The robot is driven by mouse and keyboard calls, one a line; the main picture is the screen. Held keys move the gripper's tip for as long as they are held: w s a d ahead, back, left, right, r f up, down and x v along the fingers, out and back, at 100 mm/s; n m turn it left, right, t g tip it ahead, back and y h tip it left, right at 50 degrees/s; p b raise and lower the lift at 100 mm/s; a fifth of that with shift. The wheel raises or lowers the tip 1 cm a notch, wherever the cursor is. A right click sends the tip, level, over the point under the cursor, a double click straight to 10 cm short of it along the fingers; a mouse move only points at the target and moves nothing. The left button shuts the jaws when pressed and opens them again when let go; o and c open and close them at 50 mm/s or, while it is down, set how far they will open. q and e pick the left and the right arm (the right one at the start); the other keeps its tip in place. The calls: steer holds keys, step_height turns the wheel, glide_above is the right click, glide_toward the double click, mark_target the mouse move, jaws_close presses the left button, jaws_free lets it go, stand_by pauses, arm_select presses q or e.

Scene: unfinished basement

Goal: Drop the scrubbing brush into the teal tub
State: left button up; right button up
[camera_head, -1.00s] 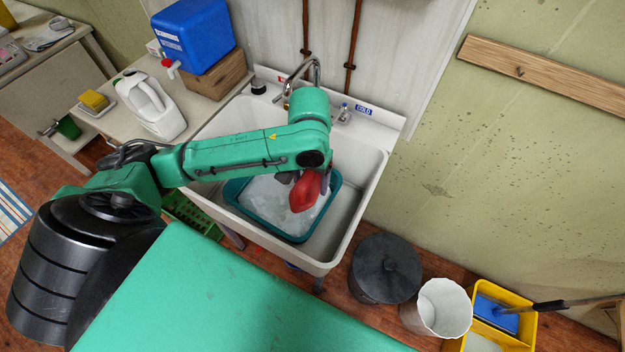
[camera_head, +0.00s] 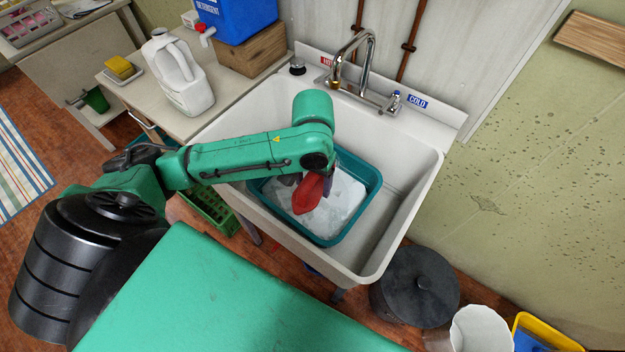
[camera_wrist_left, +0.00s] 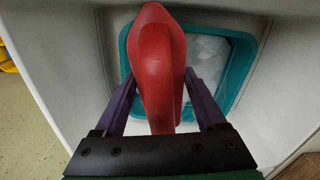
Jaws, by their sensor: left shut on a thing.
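The teal tub (camera_head: 371,203) stands inside the white sink, with whitish, sudsy-looking contents. It also shows in the left wrist view (camera_wrist_left: 236,78). My left gripper (camera_head: 313,187) is over the tub, shut on a red object that I take to be the scrubbing brush (camera_head: 307,195). In the left wrist view the brush (camera_wrist_left: 157,68) sits between the two purple fingers of the gripper (camera_wrist_left: 163,100) and overlaps the tub. Any bristles are hidden. How high the brush is above the contents cannot be told. My right gripper is not in view.
The white sink (camera_head: 421,180) has a tap (camera_head: 368,60) at its back. A counter at left holds a white jug (camera_head: 181,80), a wooden block (camera_head: 240,58) with a blue detergent container, and a yellow sponge (camera_head: 120,67). A dark lidded bin (camera_head: 420,285) stands right of the sink.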

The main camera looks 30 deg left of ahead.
arm_select(q)
step_height(320, 180, down, 3)
steer(key=shift+a+f+b, duration=0.1)
steer(key=shift+b, duration=0.7)
steer(key=shift+w+a+f+m, duration=0.15)
steer(key=shift+w+m, duration=0.35)
steer(key=shift+w, duration=0.05)
steer(key=shift+w+a+f+m, duration=0.1)
steer(key=shift+w+a+m, duration=0.05)
steer(key=shift+w+m, duration=0.4)
steer(key=w+a+f+m+b, duration=0.3)
steer(key=w+f+m+b, duration=0.1)
steer(key=f+m, duration=0.4)
steer(key=w+a+f+m+b, duration=0.4)
steer(key=w+f+m, duration=0.3)
steer(key=m, duration=0.2)
steer(key=shift+a+f, duration=0.15)
steer(key=shift+f, duration=0.25)
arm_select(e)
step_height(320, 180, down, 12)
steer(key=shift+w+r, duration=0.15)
arm_select(q)
steer(key=shift+w, duration=0.1)
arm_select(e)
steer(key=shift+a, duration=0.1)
arm_select(q)
steer(key=o, duration=1.4)
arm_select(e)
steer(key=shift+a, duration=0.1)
